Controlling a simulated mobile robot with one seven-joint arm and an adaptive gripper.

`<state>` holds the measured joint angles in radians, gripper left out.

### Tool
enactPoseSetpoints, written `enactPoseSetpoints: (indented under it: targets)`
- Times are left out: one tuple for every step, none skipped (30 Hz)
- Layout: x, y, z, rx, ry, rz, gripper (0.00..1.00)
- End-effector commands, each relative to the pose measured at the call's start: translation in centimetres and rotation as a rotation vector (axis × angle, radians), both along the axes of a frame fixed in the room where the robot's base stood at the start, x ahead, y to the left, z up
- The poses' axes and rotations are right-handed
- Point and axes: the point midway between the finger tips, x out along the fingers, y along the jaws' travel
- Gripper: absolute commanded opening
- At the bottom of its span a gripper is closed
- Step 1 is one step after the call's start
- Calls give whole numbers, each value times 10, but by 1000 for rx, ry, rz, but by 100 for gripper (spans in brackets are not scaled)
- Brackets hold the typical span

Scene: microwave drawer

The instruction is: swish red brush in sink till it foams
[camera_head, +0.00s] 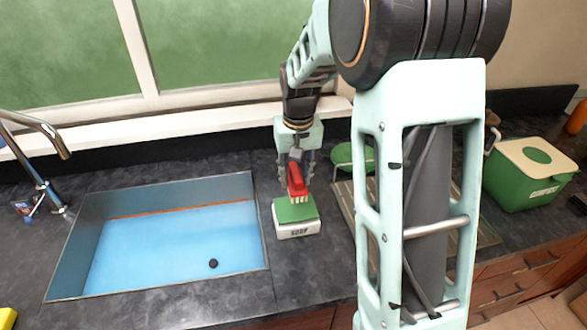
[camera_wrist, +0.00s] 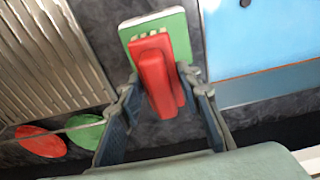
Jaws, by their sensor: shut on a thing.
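The red brush (camera_head: 297,181) has pale bristles pointing down. It is in my gripper (camera_head: 297,175), above or at a green-topped white block marked with letters (camera_head: 297,229); whether the bristles touch the block I cannot tell. In the wrist view the brush (camera_wrist: 158,75) stands between the two fingers of my gripper (camera_wrist: 165,95), which are shut on it, with the green-topped block (camera_wrist: 180,38) beyond. The sink (camera_head: 60,272) lies left of the block and holds blue water (camera_head: 170,245). The sink's edge and water also show in the wrist view (camera_wrist: 265,40).
A faucet (camera_head: 45,130) rises at the sink's left. A ribbed drying rack (camera_head: 345,205) stands right of the block, with a green round item (camera_head: 345,155) near it. A green box with a white lid (camera_head: 530,180) is far right. A yellow item (camera_head: 8,318) sits at lower left.

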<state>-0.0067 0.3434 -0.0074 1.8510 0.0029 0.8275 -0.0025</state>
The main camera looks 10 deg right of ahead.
Motion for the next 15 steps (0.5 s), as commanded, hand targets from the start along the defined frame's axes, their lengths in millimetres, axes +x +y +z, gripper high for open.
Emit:
enactPoseSetpoints:
  targets:
    - [0,0,-4,0,0,0,13]
    - [0,0,-6,0,0,0,13]
    - [0,0,-9,0,0,0,13]
    - [0,0,-11,0,0,0,13]
    - [0,0,-14,0,0,0,13]
    - [0,0,-18,0,-1,0,13]
    - [0,0,-21,0,-1,0,13]
    - [0,0,-24,0,-1,0,13]
    - [0,0,-28,0,-1,0,13]
    - [0,0,-32,0,0,0,13]
    - [0,0,-35,0,0,0,13]
    - [0,0,-39,0,0,0,13]
    - [0,0,-43,0,0,0,13]
    - [0,0,-46,0,0,0,13]
    - [0,0,-49,0,0,0,13]
